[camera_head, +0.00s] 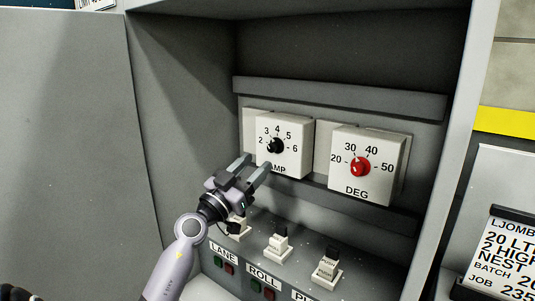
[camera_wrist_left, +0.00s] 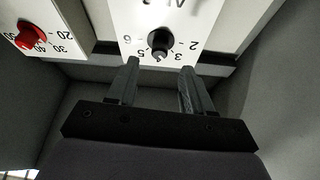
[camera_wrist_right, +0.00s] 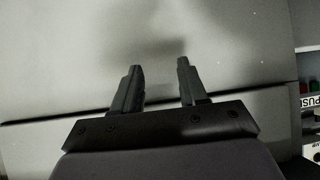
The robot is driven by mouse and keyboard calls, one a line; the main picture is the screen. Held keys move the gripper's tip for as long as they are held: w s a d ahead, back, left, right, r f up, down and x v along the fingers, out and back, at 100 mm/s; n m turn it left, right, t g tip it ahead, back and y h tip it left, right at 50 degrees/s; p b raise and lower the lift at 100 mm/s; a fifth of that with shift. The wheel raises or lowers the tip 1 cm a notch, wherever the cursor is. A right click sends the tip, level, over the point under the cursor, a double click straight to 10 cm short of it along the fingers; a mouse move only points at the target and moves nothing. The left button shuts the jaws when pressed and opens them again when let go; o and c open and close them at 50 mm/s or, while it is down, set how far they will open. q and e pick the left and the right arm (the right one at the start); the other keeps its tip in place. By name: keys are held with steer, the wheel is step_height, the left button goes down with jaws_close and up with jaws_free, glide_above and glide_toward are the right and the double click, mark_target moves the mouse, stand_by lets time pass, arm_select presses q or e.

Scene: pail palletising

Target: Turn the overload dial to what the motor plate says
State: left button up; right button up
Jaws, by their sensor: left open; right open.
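The overload dial is a black knob (camera_head: 275,146) on a white plate marked AMP, with numbers 2 to 6 around it. It also shows upside down in the left wrist view (camera_wrist_left: 159,41); I cannot tell surely which number it points at. My left gripper (camera_head: 254,166) is open just in front of and below the AMP plate. In the left wrist view its fingertips (camera_wrist_left: 160,68) stand either side of the knob's line, apart from it, with nothing between them. My right gripper (camera_wrist_right: 160,66) is open and empty before grey panels. I cannot make out a motor plate.
A red DEG dial (camera_head: 360,167) sits right of the AMP dial. White switches (camera_head: 279,247) stand below, above labels LANE and ROLL. Grey cabinet walls enclose the recess, with a ledge (camera_head: 340,98) above. A job sheet (camera_head: 504,255) is at the right.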

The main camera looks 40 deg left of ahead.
mark_target(270, 150)
arm_select(q)
steer(key=shift+x, duration=2.95)
jaws_close()
